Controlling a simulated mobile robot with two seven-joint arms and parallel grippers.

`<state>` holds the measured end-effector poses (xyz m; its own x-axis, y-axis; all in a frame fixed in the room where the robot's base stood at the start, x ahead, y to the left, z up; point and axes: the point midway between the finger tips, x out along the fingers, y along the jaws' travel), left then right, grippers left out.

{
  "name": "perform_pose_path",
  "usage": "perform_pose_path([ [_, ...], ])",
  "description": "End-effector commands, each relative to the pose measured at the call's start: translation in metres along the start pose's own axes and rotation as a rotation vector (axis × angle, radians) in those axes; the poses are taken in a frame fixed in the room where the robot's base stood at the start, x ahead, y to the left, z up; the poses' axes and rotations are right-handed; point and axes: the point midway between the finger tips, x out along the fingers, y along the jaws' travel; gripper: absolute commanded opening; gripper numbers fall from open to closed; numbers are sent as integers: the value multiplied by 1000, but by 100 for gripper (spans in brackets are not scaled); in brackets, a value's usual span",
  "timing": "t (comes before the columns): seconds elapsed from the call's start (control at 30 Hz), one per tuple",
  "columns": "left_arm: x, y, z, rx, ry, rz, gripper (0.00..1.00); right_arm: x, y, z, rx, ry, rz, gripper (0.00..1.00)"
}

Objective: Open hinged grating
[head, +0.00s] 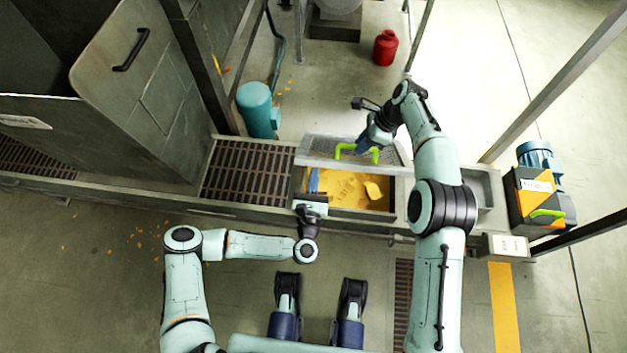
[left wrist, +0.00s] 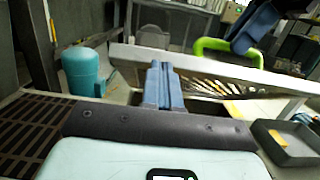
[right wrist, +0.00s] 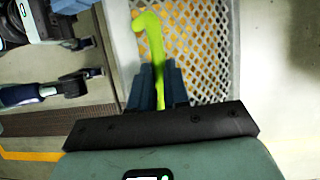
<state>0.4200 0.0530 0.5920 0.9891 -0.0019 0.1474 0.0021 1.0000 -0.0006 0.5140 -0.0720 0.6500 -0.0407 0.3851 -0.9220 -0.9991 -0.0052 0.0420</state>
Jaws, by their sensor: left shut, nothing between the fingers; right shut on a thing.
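The hinged grating (head: 322,148) is a grey-framed mesh panel with a bright green handle (head: 375,156). It stands tilted up at the back of an opening, with yellow material showing below. My right gripper (head: 362,146) is shut on the green handle, which shows between its fingers in the right wrist view (right wrist: 153,45). My left gripper (head: 313,180) is shut and empty at the left front of the opening. In the left wrist view its blue fingers (left wrist: 158,82) overlap the grating's frame (left wrist: 210,66); I cannot tell whether they touch it.
A slatted brown grate (head: 245,172) lies left of the opening. A teal cylinder (head: 257,110) stands behind it. A motor unit (head: 540,190) with a green handle is at the right, and a red canister (head: 385,47) is on the floor behind. A yellow lump (head: 373,191) lies in the opening.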

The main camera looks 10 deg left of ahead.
Motion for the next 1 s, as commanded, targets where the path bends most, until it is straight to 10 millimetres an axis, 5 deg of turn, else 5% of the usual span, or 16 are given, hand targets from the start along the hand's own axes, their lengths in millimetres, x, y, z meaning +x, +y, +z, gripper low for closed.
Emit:
perform_pose_path([
  [0.23, 4, 1, 5, 1, -11, 4, 0, 9, 1, -9, 12, 14, 7, 0],
  [0.27, 5, 1, 5, 1, -12, 5, 0, 9, 1, -9, 13, 15, 7, 23],
  [0.33, 5, 1, 5, 1, -12, 5, 0, 9, 1, -8, 12, 13, 7, 42],
  [0.77, 4, 2, 3, 3, -4, 5, 0, 2, 1, -3, 6, 4, 4, 42],
  [1.0, 4, 2, 3, 2, -4, 5, 0, -36, 0, -2, 6, 4, -1, 42],
])
